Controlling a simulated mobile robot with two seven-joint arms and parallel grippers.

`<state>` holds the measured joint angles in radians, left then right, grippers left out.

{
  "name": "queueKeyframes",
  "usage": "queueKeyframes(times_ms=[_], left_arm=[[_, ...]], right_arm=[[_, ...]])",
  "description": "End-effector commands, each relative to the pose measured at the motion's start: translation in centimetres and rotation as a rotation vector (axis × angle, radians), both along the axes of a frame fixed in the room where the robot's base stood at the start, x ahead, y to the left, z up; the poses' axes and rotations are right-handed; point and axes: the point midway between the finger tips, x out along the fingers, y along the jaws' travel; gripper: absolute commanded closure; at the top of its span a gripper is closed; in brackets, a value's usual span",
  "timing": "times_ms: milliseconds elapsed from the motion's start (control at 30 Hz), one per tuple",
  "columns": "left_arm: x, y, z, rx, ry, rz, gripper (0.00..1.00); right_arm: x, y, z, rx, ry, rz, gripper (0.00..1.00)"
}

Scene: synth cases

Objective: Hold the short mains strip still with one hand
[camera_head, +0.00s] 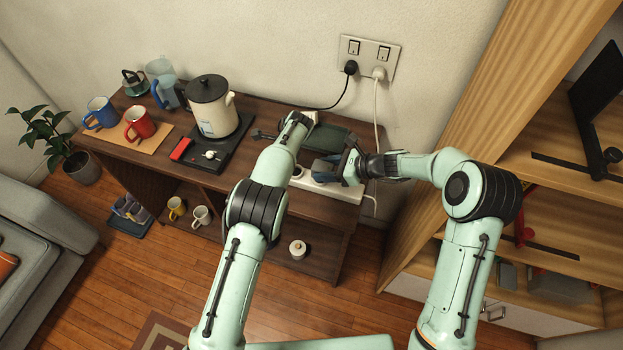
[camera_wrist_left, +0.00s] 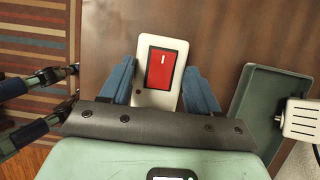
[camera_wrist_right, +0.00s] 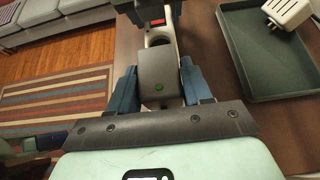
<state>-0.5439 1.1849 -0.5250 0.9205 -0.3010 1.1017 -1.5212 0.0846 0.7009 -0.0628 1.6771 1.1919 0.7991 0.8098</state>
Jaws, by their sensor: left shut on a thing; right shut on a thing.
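The white mains strip (camera_head: 322,186) lies along the front right of the dark sideboard; my left forearm hides its left end in the head view. In the left wrist view, that end with its red switch (camera_wrist_left: 161,70) sits between the blue fingers of my left gripper (camera_wrist_left: 160,78), shut on it. My right gripper (camera_wrist_right: 158,92) is shut on a dark grey block with a green light (camera_wrist_right: 158,75), over the strip. An open round socket (camera_wrist_right: 159,42) shows just beyond the block. I cannot tell whether the block is seated in the strip.
A dark green tray (camera_wrist_right: 285,60) with a white adapter (camera_wrist_right: 288,12) lies behind the strip. The kettle (camera_head: 212,108), red mug (camera_head: 139,124) and blue mug (camera_head: 101,113) stand left. A white cord (camera_head: 376,110) runs down from the wall socket (camera_head: 370,56). A wooden shelf (camera_head: 475,130) stands right.

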Motion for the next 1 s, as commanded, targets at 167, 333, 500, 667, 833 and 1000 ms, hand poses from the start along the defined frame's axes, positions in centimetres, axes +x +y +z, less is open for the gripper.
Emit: queueKeyframes(times_ms=[167, 333, 500, 667, 833, 1000], left_arm=[[0.0, 0.0, 0.0, 0.0, -0.001, 0.0, 0.75], [0.0, 0.0, 0.0, 0.0, -0.001, 0.0, 0.75], [0.0, 0.0, 0.1, 0.0, -0.001, 0.0, 0.75], [0.0, 0.0, 0.1, 0.0, -0.001, 0.0, 0.75], [0.0, 0.0, 0.1, 0.0, -0.001, 0.0, 0.75], [0.0, 0.0, 0.1, 0.0, -0.001, 0.0, 0.75]], right_arm=[[0.0, 0.0, 0.6, 0.001, 0.0, 0.0, 0.85], [0.0, 0.0, 1.1, 0.002, -0.002, 0.0, 0.85], [0.0, 0.0, 1.6, 0.001, 0.0, 0.0, 0.85], [0.0, 0.0, 2.0, 0.001, 0.0, 0.0, 0.85], [0.0, 0.0, 2.2, 0.001, 0.0, 0.0, 0.85], [0.0, 0.0, 2.3, 0.001, 0.0, 0.0, 0.85]])
